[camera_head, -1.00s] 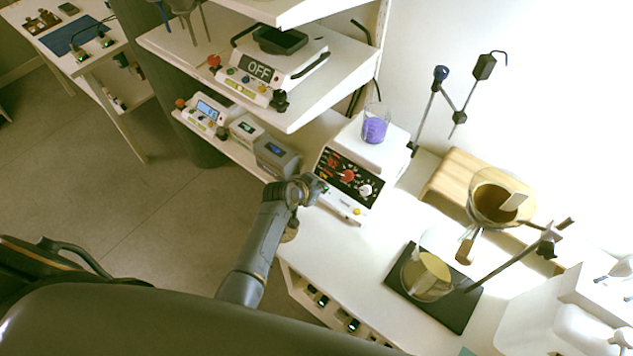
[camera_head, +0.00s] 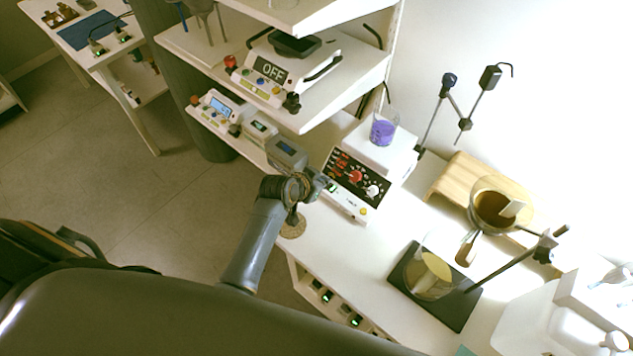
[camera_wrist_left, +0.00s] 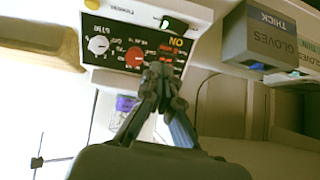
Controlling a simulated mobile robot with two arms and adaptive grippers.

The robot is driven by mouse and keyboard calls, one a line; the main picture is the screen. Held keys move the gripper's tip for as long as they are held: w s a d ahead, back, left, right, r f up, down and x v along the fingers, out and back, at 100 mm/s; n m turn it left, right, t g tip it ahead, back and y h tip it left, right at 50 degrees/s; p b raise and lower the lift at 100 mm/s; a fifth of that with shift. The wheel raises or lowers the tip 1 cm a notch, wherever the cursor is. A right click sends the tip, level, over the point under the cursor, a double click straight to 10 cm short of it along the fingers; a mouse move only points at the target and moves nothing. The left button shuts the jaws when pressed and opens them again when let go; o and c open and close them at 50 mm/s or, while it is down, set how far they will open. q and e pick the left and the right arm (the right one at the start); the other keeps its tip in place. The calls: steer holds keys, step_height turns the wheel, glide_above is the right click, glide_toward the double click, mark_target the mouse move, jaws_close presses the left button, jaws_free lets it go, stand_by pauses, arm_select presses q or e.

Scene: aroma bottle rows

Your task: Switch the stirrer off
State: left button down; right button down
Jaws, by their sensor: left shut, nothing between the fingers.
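The stirrer (camera_head: 358,178) is a white box with a black front panel, a red knob and a white knob. A beaker of purple liquid (camera_head: 383,131) stands on its top plate. In the left wrist view the stirrer (camera_wrist_left: 112,75) appears upside down, with orange "ON" lettering on the panel. A green-lit rocker switch (camera_wrist_left: 174,24) sits on its lower front edge. My left gripper (camera_head: 325,186) is at the stirrer's front left. In the wrist view its shut, empty fingers (camera_wrist_left: 160,72) overlap the panel near the lettering; contact is unclear. My right gripper is out of view.
A grey glove box (camera_wrist_left: 262,38) stands beside the stirrer. A hotplate reading "OFF" (camera_head: 271,70) sits on the shelf above. A wooden stand (camera_head: 452,172), a flask and a black-based stand (camera_head: 450,315) are to the right. Open floor lies left of the bench.

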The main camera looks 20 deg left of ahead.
arm_select(q)
steer(key=v, duration=0.4)
steer(key=shift+s+d, duration=0.1)
steer(key=b, duration=0.3)
steer(key=w+a+b, duration=0.1)
steer(key=b, duration=0.2)
steer(key=shift+a+r+b, duration=0.1)
steer(key=shift+r+b, duration=0.15)
steer(key=shift+b, duration=0.15)
stand_by(0.4)
